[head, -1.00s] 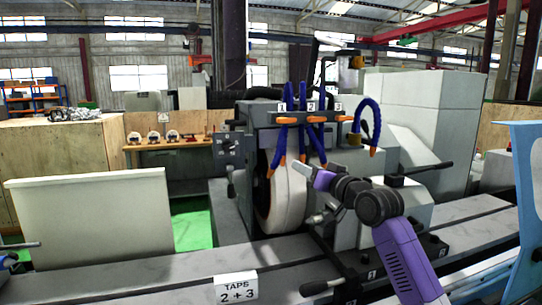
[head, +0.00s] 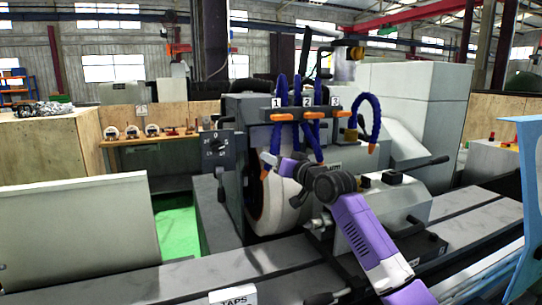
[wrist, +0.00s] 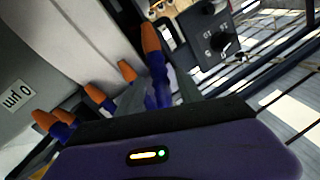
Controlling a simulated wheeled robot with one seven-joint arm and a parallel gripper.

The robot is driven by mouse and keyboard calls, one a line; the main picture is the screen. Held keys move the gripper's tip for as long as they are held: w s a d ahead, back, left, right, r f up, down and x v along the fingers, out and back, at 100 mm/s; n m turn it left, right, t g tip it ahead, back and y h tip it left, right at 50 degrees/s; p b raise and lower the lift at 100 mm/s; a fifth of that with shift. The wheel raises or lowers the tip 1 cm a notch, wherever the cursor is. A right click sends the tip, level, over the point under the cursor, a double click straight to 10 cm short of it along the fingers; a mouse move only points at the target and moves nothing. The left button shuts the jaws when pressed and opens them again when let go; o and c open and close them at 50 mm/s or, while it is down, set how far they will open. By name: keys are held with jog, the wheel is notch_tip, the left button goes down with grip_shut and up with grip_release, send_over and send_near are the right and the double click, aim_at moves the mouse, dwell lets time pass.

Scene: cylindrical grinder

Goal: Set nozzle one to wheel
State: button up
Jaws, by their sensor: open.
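Three blue segmented hoses hang from a dark manifold (head: 300,113) with plates marked 1, 2 and 3 and orange tap handles. The nozzle one hose (head: 275,135) comes down at the left and ends in an orange tip (head: 268,158) near the upper left of the pale grinding wheel (head: 274,205). My gripper (head: 272,163) is at this tip. In the wrist view my open gripper (wrist: 158,88) has its fingers on either side of a blue hose with an orange tip (wrist: 151,38). Contact cannot be told.
Other orange tips (wrist: 95,93) are close by in the wrist view. A dial panel (head: 217,152) stands left of the wheel. A workhead block (head: 385,205) and machine table (head: 180,280) are below.

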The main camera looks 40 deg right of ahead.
jog(key=shift+w, duration=1)
jog(key=shift+d, duration=0.1)
grip_shut()
dwell(0.7)
